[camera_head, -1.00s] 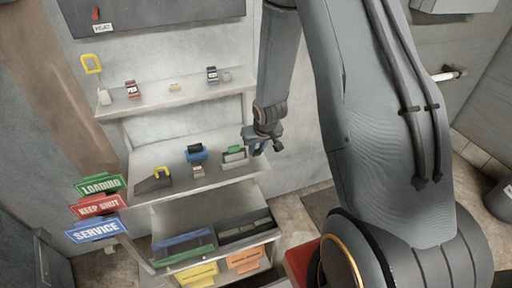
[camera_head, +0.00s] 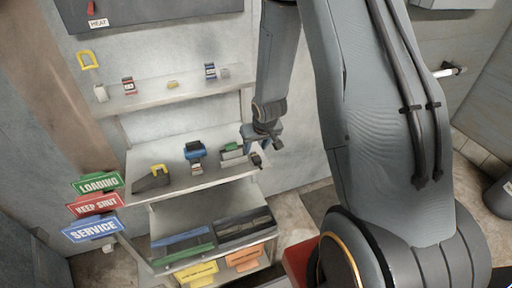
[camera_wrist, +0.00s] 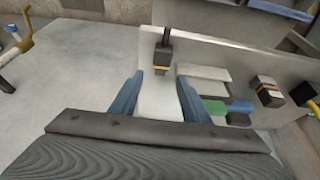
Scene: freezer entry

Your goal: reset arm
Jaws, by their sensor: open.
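In the wrist view my gripper (camera_wrist: 158,97) shows two blue fingers spread apart. A pale patch lies between them, and I cannot tell whether it is an object or surface. I see nothing held by the fingers. My arm covers the right middle of the head view.
The shelf also holds a blue-topped item (camera_head: 195,151) and a black-and-yellow item (camera_head: 154,177). Small items stand on the upper shelf (camera_head: 150,97). Bins (camera_head: 183,246) sit below. Green, red and blue signs (camera_head: 97,203) stand at left. A red box (camera_head: 299,260) stands near my base.

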